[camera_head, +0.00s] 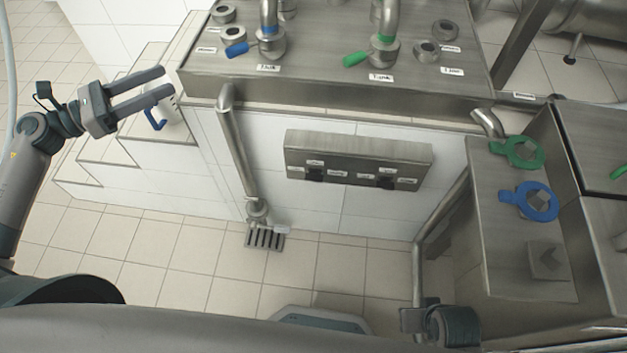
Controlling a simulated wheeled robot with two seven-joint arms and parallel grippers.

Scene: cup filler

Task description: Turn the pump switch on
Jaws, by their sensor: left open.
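A metal switch panel (358,158) is fixed to the white tiled front wall in the middle of the view. It carries small white labels and two dark switches, the left switch (315,175) and the right switch (385,182). The labels are too small to read, so I cannot tell which is the pump switch or how either is set. My left gripper (165,82) is open at the upper left, well away from the panel. Part of my right arm's end shows at the bottom right, below the panel; its fingers cannot be made out.
A white jug with a blue handle (154,119) stands by my left gripper's fingers. Above the panel is a steel counter (320,80) with a blue-handled valve (237,49) and a green-handled valve (355,60). A steel bench (500,255) at right holds green and blue rings. A pipe (236,150) runs down left of the panel.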

